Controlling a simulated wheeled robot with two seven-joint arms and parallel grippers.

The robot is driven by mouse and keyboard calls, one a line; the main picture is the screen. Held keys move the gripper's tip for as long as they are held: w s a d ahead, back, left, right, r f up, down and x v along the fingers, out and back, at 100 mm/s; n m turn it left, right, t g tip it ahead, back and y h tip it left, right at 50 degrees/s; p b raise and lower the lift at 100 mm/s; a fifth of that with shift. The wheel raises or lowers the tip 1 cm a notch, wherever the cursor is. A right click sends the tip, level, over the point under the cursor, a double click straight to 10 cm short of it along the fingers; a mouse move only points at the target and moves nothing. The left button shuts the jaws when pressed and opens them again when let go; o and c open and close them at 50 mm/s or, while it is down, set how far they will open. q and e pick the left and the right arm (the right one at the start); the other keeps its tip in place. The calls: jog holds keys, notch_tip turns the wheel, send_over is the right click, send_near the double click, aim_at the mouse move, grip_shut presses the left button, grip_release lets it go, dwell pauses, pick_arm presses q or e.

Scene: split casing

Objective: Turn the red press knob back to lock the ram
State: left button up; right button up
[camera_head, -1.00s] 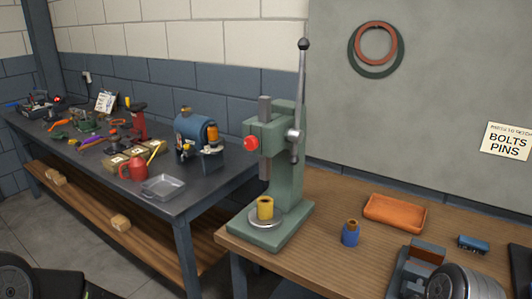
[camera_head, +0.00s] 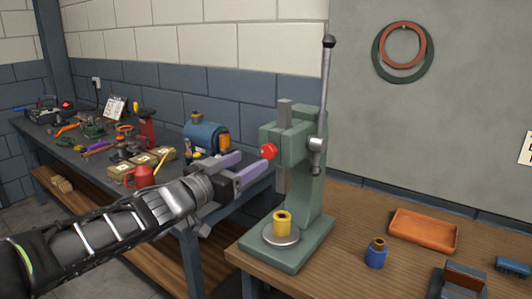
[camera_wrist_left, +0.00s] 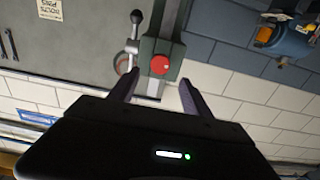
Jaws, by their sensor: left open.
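The red press knob (camera_head: 268,151) is on the left side of the green arbor press (camera_head: 306,195). It also shows in the left wrist view (camera_wrist_left: 160,64), beyond the fingers and roughly between them. My left gripper (camera_head: 250,168) is open and empty, its purple-grey fingers pointing toward the knob from the left, apparently short of it. The press ram (camera_head: 283,175) is a grey bar above a yellow bushing (camera_head: 282,222) on the round plate. The lever (camera_head: 325,90) stands upright with a dark ball on top. My right gripper does not show.
An orange tray (camera_head: 424,231) and a blue bottle-like part (camera_head: 376,253) are on the wooden bench right of the press. The dark bench (camera_head: 180,210) at left holds a red mug (camera_head: 140,177), a blue motor-like machine (camera_head: 205,136) and several tools.

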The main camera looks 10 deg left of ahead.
aim_at(266, 151)
pick_arm(q)
jog(key=x, duration=0.7)
jog(key=shift+w+d, duration=0.1)
jog(key=shift+w, duration=0.2)
grip_shut()
dwell(0.4)
